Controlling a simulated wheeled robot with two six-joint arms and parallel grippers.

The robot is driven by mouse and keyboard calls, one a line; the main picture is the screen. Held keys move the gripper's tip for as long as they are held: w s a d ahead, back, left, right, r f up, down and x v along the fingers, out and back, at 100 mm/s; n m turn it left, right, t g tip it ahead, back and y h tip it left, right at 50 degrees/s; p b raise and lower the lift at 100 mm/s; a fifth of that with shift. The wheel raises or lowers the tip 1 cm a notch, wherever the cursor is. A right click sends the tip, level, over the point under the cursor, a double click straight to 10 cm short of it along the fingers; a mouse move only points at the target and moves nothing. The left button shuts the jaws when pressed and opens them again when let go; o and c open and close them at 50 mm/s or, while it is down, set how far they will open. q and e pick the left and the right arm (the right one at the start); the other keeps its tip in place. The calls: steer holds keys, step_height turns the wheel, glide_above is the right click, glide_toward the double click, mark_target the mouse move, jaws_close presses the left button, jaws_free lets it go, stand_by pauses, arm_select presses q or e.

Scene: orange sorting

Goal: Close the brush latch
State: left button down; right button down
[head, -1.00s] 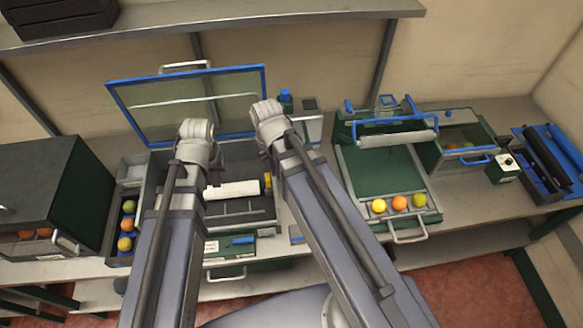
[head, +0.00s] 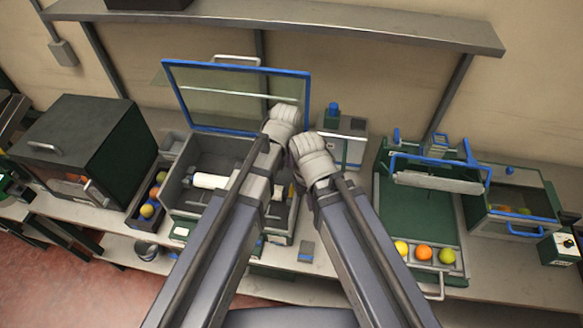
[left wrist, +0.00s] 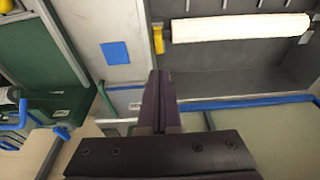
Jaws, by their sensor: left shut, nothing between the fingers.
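The white roller brush (head: 208,181) lies across the open grey box (head: 185,160); my left arm covers its right part in the head view. In the left wrist view the brush (left wrist: 245,27) has a yellow latch piece (left wrist: 158,39) at its left end. I cannot tell whether the latch is closed. My left gripper (left wrist: 160,76) is shut and empty. Its fingertips appear just below the yellow piece in the picture, with no visible contact. In the head view my left wrist is at the box's right side. My right wrist is close beside it; its fingers are hidden.
The box's blue-framed clear lid (head: 236,127) stands open behind. A dark green cabinet (head: 85,140) stands left. My two wrists nearly touch.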

mark_target(291, 188)
arm_select(q)
steer(key=f+b, duration=0.3)
steer(key=f, duration=0.1)
steer(key=w+f+b, duration=0.1)
steer(key=f+b, duration=0.7)
steer(key=shift+w+d, duration=0.1)
steer(key=shift+w, duration=0.05)
steer(key=shift+s+f+b, duration=0.2)
steer(key=shift+f+b, duration=0.3)
steer(key=shift+b, duration=0.2)
